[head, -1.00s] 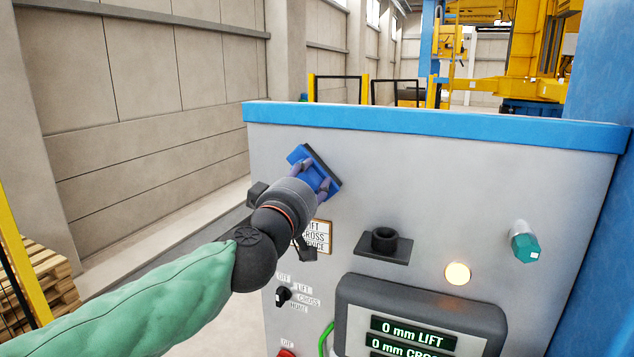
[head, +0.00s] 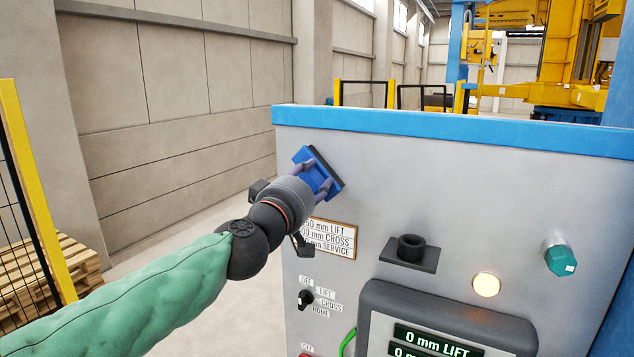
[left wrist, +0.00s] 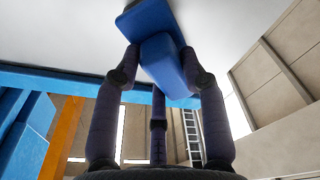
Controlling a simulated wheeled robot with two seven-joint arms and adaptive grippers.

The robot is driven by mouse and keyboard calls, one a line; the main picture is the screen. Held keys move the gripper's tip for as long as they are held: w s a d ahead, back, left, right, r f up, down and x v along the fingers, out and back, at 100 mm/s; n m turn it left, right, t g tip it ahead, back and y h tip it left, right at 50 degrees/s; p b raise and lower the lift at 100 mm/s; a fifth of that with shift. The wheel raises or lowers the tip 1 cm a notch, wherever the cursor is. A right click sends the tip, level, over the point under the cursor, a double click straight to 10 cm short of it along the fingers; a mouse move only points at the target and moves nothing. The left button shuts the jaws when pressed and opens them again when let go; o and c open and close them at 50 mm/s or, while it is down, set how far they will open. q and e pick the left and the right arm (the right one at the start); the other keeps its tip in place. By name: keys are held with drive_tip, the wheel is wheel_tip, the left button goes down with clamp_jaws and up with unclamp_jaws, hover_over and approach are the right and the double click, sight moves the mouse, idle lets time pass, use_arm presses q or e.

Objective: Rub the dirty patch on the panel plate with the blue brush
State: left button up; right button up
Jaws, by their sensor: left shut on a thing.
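My left gripper (head: 318,181) is shut on the blue brush (head: 313,168) at the upper left of the grey panel (head: 460,205). The brush is tilted, with its dark bristle edge toward the panel; it seems to touch or lie very near the panel face. In the left wrist view the fingers grip the blue brush handle (left wrist: 168,62), and the blue head lies against or close to the pale surface. The label plate (head: 330,237) with lift, cross and service lines is just below the gripper, partly hidden by it. I cannot make out a dirty patch. My right gripper is not in view.
A dark holder (head: 409,250) sticks out right of the label plate. A lit round lamp (head: 486,285), a teal knob (head: 560,258), a rotary switch (head: 305,299) and a display box (head: 445,325) are on the panel. A yellow-framed fence (head: 35,190) stands at the left.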

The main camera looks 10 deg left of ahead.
use_arm(q)
drive_tip(key=shift+w+a+b, duration=0.2)
drive_tip(key=shift+w+a, duration=0.1)
drive_tip(key=shift+a, duration=0.5)
drive_tip(key=shift+w+a+b, duration=0.15)
drive_tip(key=shift+w+a, duration=0.1)
drive_tip(key=shift+a, duration=0.55)
drive_tip(key=a, duration=0.1)
drive_tip(key=w+a+b, duration=0.1)
drive_tip(key=a, duration=0.1)
drive_tip(key=shift+w, duration=0.1)
drive_tip(key=shift+a+r+v, duration=0.15)
drive_tip(key=shift+v, duration=1.35)
drive_tip(key=shift+a+r+v, duration=0.15)
drive_tip(key=shift+v, duration=1.3)
